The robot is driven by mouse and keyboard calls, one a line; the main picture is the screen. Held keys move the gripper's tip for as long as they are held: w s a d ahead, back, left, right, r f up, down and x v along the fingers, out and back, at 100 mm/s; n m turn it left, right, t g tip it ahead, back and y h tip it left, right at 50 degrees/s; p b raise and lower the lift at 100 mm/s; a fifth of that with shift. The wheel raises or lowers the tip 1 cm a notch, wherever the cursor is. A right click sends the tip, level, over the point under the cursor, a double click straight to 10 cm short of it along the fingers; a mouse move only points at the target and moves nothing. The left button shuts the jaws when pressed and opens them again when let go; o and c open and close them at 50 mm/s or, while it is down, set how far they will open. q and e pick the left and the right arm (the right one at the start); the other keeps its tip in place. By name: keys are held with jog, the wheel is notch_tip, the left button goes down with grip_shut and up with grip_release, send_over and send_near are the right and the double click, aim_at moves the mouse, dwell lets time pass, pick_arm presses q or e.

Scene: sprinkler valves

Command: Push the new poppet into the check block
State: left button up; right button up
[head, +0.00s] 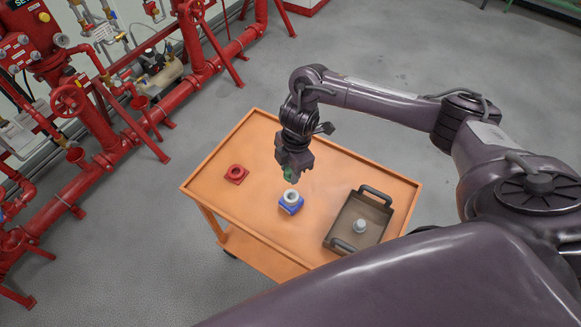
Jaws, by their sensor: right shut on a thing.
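A blue block with a pale round ring on top, which looks like the check block (291,205), sits near the middle of the orange cart top. My right gripper (293,174) points down just above and behind the block. It is shut on a small green piece, which seems to be the poppet (288,173). Only a little of the green piece shows, and the fingers hide the rest. The green piece appears above the ring, but I cannot tell whether it touches it. My left gripper is not in view.
A red ring-shaped part (236,173) lies left on the orange cart (262,232). A brown tray (345,213) with two dark handles stands at the right, holding a grey round piece (360,226). Red pipes and valves (150,112) line the left wall.

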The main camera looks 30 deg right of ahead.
jog(key=shift+s+d+f+b, duration=0.1)
jog(key=shift+s+f+b, duration=0.15)
jog(key=shift+f+b, duration=0.55)
jog(key=shift+f, duration=0.25)
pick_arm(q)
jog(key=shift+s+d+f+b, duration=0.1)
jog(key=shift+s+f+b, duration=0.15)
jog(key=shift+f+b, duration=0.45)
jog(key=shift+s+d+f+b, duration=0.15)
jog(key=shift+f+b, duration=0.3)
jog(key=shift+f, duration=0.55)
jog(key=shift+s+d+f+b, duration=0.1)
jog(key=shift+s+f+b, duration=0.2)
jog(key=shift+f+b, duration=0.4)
pick_arm(e)
jog(key=shift+w+f, duration=0.15)
jog(key=shift+f, duration=2.65)
pick_arm(q)
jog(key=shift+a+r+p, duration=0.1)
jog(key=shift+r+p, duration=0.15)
jog(key=shift+p, duration=0.3)
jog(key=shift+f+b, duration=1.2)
pick_arm(e)
jog(key=shift+f, duration=1.75)
jog(key=o, duration=1.1)
jog(key=shift+c, duration=0.2)
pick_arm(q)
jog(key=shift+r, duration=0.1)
pick_arm(e)
jog(key=shift+r, duration=0.1)
